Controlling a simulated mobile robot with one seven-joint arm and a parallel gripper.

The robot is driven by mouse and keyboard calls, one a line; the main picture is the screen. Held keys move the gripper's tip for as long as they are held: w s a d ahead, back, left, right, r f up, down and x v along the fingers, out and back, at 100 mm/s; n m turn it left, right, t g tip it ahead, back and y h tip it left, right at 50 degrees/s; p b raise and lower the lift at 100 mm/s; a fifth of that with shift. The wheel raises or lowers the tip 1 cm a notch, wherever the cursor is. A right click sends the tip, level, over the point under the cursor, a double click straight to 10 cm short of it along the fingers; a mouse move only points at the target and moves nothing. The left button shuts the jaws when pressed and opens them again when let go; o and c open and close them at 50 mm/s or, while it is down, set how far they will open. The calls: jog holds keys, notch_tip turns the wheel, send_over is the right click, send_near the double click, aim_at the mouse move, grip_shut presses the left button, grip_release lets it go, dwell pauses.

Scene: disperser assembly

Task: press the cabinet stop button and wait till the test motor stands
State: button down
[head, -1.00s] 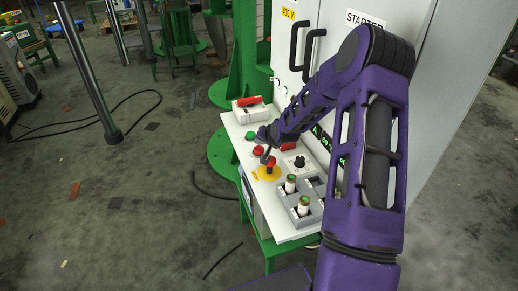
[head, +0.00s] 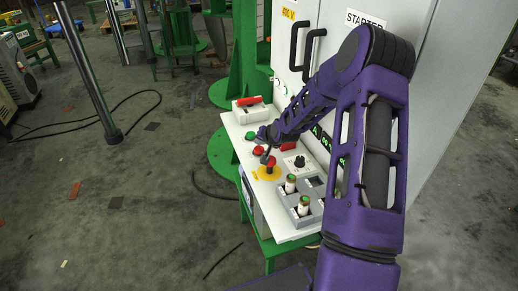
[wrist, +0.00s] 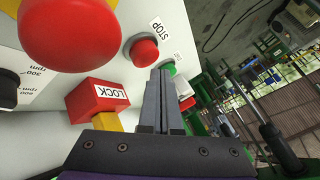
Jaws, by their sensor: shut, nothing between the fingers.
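The red stop button (wrist: 144,52), labelled STOP, stands on the white sloping panel; in the head view it is the red button (head: 257,151) below the green button (head: 250,136). My gripper (wrist: 163,75) is shut and empty, its fingers close together. In the wrist view its tips end just below and right of the stop button, overlapping the green button (wrist: 169,68). I cannot tell whether they touch anything. In the head view my gripper (head: 265,156) hangs low over the panel near the stop button. I cannot identify the test motor.
A large red mushroom button (wrist: 70,25) on a yellow base is close beside my gripper, as is a red LOCK block (wrist: 95,101). The panel also has a black knob (head: 299,161) and a grey tray (head: 302,217). The cabinet (head: 340,50) stands behind.

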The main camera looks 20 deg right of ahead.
aim_at(260, 151)
jog(key=shift+f, duration=0.2)
jog(key=shift+f, duration=0.2)
jog(key=shift+f, duration=0.95)
dwell(1.0)
dwell(0.3)
jog(key=shift+r+p, duration=0.8)
jog(key=shift+r, duration=0.55)
jog(key=shift+r+p, duration=1.55)
jog(key=shift+r, duration=1)
